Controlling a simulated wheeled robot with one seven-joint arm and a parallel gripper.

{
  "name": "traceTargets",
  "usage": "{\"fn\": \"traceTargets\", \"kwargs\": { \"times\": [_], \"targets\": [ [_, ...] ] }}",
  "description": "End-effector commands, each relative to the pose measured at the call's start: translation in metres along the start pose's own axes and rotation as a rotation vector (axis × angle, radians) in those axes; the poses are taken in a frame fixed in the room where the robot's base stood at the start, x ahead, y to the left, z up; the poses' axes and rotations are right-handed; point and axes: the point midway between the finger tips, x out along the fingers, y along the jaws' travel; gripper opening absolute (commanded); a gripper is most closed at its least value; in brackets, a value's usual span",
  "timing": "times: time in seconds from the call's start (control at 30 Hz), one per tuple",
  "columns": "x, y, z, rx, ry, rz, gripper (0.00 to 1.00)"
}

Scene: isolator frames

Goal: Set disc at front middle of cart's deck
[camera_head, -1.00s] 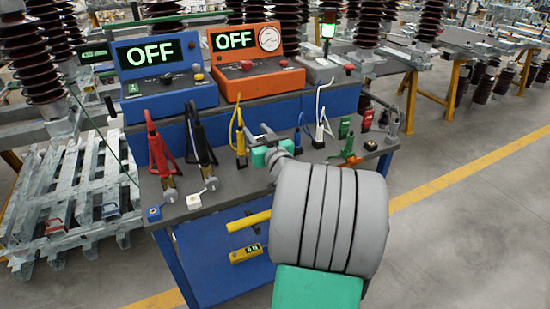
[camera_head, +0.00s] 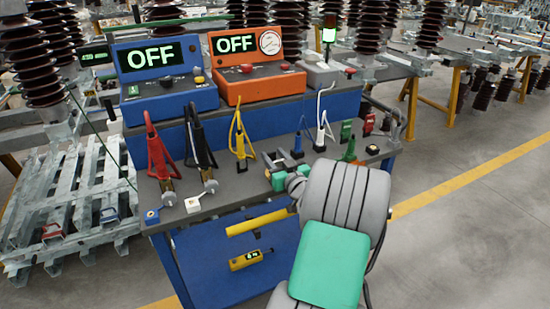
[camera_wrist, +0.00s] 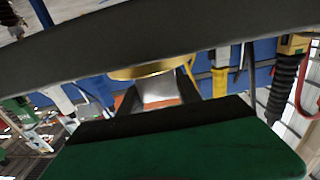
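My gripper (camera_head: 281,160) is over the front right part of the cart's deck (camera_head: 240,185), with its two dark fingers apart. In the wrist view, a brass-coloured round piece (camera_wrist: 150,71) with a silver part (camera_wrist: 157,90) below it shows in line with the fingers. It may be the disc; I cannot tell whether the fingers grip it. A broad dark band crosses in front and hides its top. In the head view, I cannot make out a disc at the fingers. The deck's front middle is bare to the left of my gripper.
Red (camera_head: 157,150), black (camera_head: 197,145) and yellow (camera_head: 239,140) clamps stand left of my gripper; blue, white and green ones stand behind or right. A blue console (camera_head: 165,95) and an orange console (camera_head: 255,80), both reading OFF, stand behind.

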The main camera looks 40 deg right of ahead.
Motion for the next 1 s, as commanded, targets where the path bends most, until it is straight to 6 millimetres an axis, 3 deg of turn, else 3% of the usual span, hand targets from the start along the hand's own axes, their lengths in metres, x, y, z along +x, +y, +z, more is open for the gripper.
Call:
{"fn": "traceTargets", "kwargs": {
  "times": [0.23,0.57,0.67,1.0],
  "targets": [
    [0.0,0.0,0.0,0.0,-0.001,0.0,0.61],
    [-0.002,0.0,-0.003,0.001,-0.001,0.001,0.61],
    [-0.019,0.002,-0.001,0.002,-0.002,0.004,0.61],
    [-0.102,0.002,-0.001,0.002,-0.001,0.006,0.61]
  ]
}}
